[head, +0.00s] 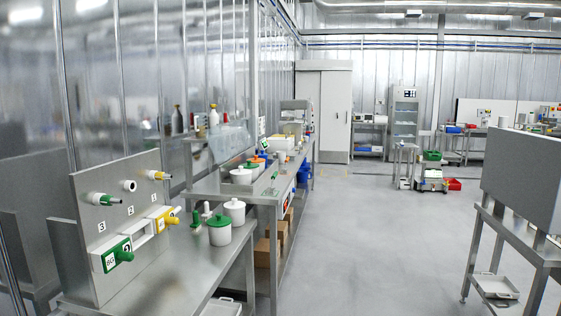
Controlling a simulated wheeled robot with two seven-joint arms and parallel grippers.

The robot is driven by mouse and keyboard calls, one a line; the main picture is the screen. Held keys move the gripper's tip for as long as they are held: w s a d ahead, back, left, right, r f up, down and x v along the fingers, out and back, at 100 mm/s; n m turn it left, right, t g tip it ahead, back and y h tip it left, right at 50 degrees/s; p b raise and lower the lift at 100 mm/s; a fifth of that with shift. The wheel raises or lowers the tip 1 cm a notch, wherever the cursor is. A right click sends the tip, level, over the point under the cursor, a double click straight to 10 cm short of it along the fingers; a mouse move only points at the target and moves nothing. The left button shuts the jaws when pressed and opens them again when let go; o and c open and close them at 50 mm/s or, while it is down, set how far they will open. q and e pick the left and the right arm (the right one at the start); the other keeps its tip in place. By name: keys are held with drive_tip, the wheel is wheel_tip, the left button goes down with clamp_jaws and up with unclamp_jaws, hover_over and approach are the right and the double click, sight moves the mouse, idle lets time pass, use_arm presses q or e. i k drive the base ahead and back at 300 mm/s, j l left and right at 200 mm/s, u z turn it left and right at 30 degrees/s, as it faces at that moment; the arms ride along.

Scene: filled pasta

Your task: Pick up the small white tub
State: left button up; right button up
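Neither of my grippers is in view.
A steel panel (85,215) with numbered ports and green and yellow handles stands at the near bench's left. Cardboard boxes (268,252) sit under the benches. A steel table with a grey box (525,175) stands at right. The grey floor (375,250) between is clear.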

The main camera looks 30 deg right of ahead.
sight(280, 155)
drive_tip(key=i+l+z, duration=0.2)
drive_tip(key=i+l, duration=0.15)
drive_tip(key=i+l+z, duration=0.55)
drive_tip(key=i+z, duration=0.15)
drive_tip(key=i+l+z, duration=0.1)
drive_tip(key=i+z, duration=0.4)
drive_tip(key=i, duration=2.7)
drive_tip(key=i+u, duration=0.15)
drive_tip(key=i, duration=0.35)
drive_tip(key=i+l+u, duration=0.15)
drive_tip(key=i, duration=0.3)
drive_tip(key=i+l+u, duration=0.15)
drive_tip(key=i, duration=0.35)
drive_tip(key=i+l+u, duration=0.2)
drive_tip(key=i+u, duration=0.25)
drive_tip(key=i+l+u, duration=0.75)
drive_tip(key=l+u, duration=0.2)
drive_tip(key=i+l+u, duration=0.1)
drive_tip(key=l, duration=0.15)
drive_tip(key=i+l+u, duration=0.1)
drive_tip(key=i+l, duration=0.05)
drive_tip(key=l, duration=0.1)
